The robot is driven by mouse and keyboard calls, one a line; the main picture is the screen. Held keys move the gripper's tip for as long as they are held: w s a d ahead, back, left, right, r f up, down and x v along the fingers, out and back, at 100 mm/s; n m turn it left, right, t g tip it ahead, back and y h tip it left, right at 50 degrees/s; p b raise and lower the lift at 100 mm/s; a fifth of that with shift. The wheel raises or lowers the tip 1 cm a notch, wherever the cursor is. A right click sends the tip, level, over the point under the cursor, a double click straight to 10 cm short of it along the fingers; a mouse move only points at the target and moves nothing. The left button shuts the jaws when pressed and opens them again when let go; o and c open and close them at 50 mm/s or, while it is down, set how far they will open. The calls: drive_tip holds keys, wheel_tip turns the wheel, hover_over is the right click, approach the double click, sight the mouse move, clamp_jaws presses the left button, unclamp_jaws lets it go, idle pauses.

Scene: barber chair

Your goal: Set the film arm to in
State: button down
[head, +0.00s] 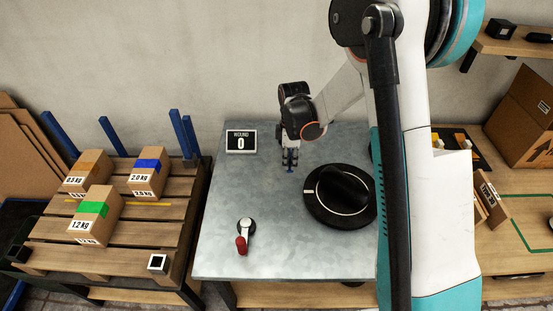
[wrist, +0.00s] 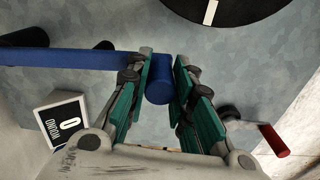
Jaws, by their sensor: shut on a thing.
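My gripper (head: 290,163) is over the back middle of the metal table in the head view. In the wrist view its green-padded fingers (wrist: 163,72) are closed around an upright blue roller (wrist: 159,90). A blue bar (wrist: 65,57) runs from the left edge of the wrist view towards the roller; it looks like the film arm. Part of the bar is hidden behind the left finger. In the head view only a small bit of blue (head: 290,172) shows under the fingertips, and my gripper hides the rest.
A black turntable (head: 318,211) with a white mark stands right of my gripper. A crank with a red handle (head: 241,245) is near the front left. A sign (head: 241,142) reads WOUND 0. Boxes sit on a pallet (head: 150,220) at left. The table's left middle is clear.

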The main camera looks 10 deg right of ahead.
drive_tip(key=shift+d, duration=1.9)
drive_tip(key=c, duration=1.4)
unclamp_jaws()
drive_tip(key=shift+d, duration=0.15)
drive_tip(key=shift+o, duration=0.2)
drive_tip(key=shift+r, duration=0.1)
wheel_tip(320, 180, up, 12)
